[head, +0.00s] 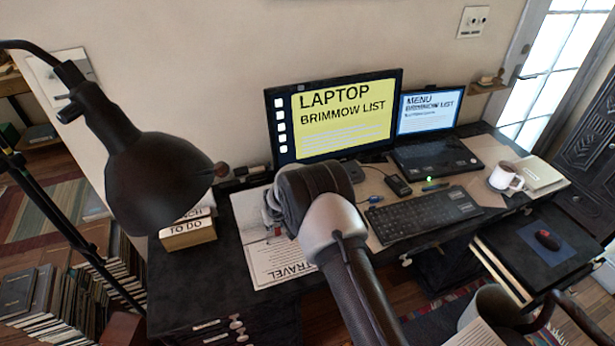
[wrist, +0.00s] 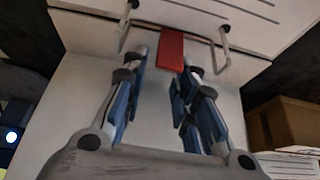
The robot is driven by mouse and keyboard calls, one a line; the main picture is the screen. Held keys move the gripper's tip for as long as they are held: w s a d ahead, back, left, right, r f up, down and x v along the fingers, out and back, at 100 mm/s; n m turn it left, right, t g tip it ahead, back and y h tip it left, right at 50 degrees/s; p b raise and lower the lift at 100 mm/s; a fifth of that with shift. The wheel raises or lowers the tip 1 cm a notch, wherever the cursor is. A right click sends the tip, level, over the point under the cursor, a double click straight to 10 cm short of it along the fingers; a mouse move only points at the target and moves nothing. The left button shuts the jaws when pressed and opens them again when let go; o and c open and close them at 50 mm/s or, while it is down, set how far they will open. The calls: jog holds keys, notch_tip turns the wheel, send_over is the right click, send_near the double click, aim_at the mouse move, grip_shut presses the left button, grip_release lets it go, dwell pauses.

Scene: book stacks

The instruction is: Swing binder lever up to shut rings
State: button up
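The binder lies open on the dark desk; in the head view its white pages, one lettered TRAVEL (head: 282,264), show left of my arm. The wrist view shows a lined page (wrist: 225,20), two metal ring arcs, left (wrist: 124,28) and right (wrist: 223,52), and a red lever (wrist: 171,50) between them. I cannot tell whether the rings meet. My gripper (wrist: 166,66) is open, with blue-padded fingers apart on either side of the lever's near end in the picture. Contact is not clear. In the head view, my arm hides the gripper and the lever.
A black lamp (head: 160,180) stands at the left, above a TO DO box (head: 188,237). A monitor (head: 335,115) and laptop (head: 435,155) are behind. A keyboard (head: 423,213) and white mug (head: 506,178) are to the right. Bare desk (head: 195,285) lies at the front left.

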jog(key=shift+w+f, duration=0.1)
jog(key=shift+f, duration=0.05)
jog(key=shift+r+g, duration=0.2)
jog(key=shift+g, duration=0.2)
jog(key=s+d+r, duration=0.3)
jog(key=s+r, duration=0.2)
jog(key=r, duration=0.5)
jog(key=s+d+r, duration=0.3)
jog(key=s+r, duration=0.2)
jog(key=r, duration=0.5)
jog(key=s+d+r+m, duration=0.1)
jog(key=s+d+r, duration=0.3)
jog(key=r, duration=0.6)
jog(key=shift+s+h, duration=0.3)
jog(key=shift+s, duration=0.25)
